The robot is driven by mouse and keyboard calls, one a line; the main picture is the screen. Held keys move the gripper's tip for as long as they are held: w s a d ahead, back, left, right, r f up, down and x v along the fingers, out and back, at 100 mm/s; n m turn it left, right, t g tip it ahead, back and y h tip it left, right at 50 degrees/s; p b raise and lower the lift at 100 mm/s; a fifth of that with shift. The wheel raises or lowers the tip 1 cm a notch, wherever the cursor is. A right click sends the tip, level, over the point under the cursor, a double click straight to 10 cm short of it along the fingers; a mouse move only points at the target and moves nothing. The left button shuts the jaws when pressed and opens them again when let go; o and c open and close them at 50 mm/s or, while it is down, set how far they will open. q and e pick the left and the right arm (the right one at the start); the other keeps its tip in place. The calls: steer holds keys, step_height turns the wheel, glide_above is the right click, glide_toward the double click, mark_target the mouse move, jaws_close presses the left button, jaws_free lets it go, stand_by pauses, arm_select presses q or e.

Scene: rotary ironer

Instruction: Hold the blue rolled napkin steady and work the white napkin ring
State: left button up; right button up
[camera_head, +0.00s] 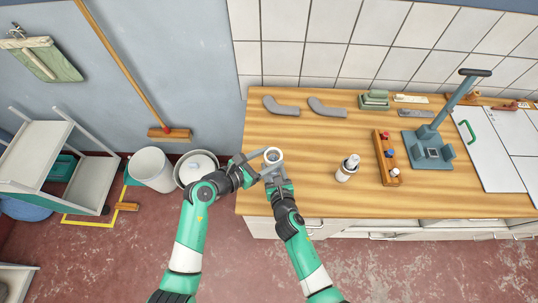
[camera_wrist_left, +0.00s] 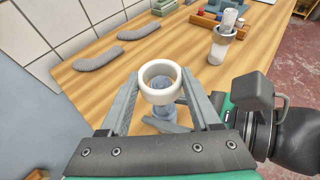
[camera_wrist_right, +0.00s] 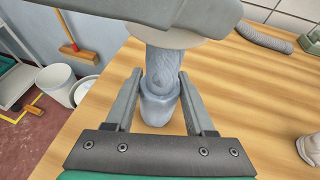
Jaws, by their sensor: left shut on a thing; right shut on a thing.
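The blue-grey rolled napkin (camera_wrist_right: 160,82) stands upright in the right wrist view, between the two fingers of my right gripper (camera_wrist_right: 160,90), which is shut on it. The white napkin ring (camera_wrist_left: 160,82) is between the fingers of my left gripper (camera_wrist_left: 160,88), which is shut on it. In the head view the ring (camera_head: 273,155) shows from above, with my left gripper (camera_head: 258,163) at its left and my right gripper (camera_head: 277,177) just below it. The napkin shows through and below the ring; I cannot tell how far it reaches inside. My left gripper hides part of the ring in the right wrist view.
Two grey curved rolls (camera_head: 281,106) (camera_head: 327,108) lie toward the back of the wooden counter (camera_head: 310,185). White buckets (camera_head: 151,170) are on the floor at left.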

arm_select(q)
steer(key=shift+f, duration=0.25)
stand_by(0.3)
steer(key=shift+f, duration=1.3)
steer(key=o, duration=1.4)
steer(key=shift+r, duration=5.65)
